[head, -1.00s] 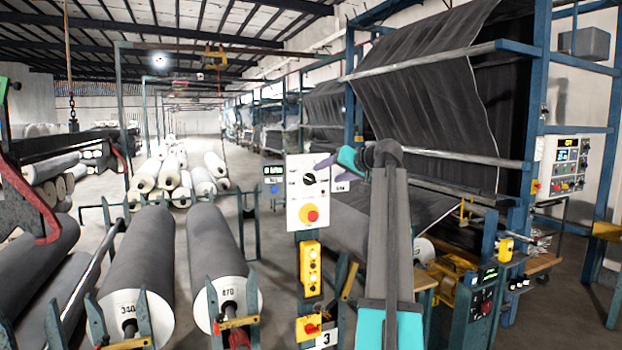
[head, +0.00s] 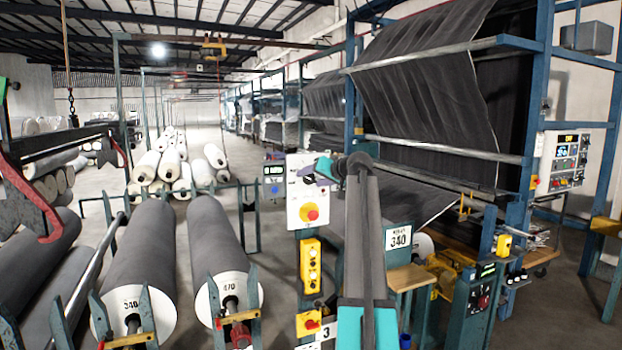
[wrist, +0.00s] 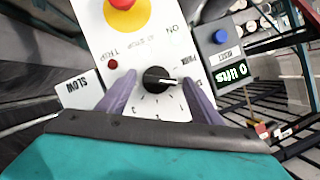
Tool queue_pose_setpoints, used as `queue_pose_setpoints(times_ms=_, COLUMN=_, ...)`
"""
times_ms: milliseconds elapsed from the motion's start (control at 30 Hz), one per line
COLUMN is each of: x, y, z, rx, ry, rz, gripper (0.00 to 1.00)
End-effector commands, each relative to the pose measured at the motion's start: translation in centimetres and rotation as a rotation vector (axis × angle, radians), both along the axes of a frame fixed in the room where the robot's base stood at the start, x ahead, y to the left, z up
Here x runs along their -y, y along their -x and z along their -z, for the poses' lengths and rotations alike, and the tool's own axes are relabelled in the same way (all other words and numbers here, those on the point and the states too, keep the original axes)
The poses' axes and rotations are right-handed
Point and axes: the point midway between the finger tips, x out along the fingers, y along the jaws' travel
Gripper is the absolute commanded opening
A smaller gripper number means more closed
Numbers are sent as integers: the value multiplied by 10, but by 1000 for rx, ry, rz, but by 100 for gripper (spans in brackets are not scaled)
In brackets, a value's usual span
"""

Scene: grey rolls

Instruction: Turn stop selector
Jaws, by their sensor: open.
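The selector is a round black knob (wrist: 157,80) with a pale pointer, set on a white panel (head: 295,210). In the wrist view its pointer points right, and numbers and printed words surround it on the panel (wrist: 97,35). My gripper (wrist: 159,88) is open, with one purple finger on each side of the knob. I cannot tell whether the fingers touch it. In the head view my gripper (head: 320,171) is at the upper right of the panel and partly covers the knob area.
A red button on a yellow disc (head: 309,212) sits below the knob; its yellow disc (wrist: 128,14) shows in the wrist view. A grey box with a blue button (wrist: 221,37) and green display (wrist: 234,73) stands beside the panel. Large grey rolls (head: 140,255) lie left.

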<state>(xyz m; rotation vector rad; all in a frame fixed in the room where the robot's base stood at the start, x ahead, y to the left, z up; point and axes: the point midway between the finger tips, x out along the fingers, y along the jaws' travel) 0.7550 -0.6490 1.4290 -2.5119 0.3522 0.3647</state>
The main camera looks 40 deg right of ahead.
Motion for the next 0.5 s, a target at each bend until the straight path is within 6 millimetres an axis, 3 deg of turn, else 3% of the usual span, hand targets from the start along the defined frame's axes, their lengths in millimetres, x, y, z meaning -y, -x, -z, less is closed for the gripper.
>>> queue_pose_setpoints(times_ms=200, x=0, y=0, z=0, rx=0, ry=0, rz=0, gripper=58)
queue_pose_setpoints(times_ms=433, x=0, y=0, z=0, rx=0, ry=0, rz=0, gripper=20)
queue_pose_setpoints(times_ms=467, x=0, y=0, z=0, rx=1, ry=0, rz=-1, gripper=20)
queue_pose_setpoints(times_ms=500, x=-13, y=1, z=0, rx=1, ry=2, rz=-1, gripper=20)
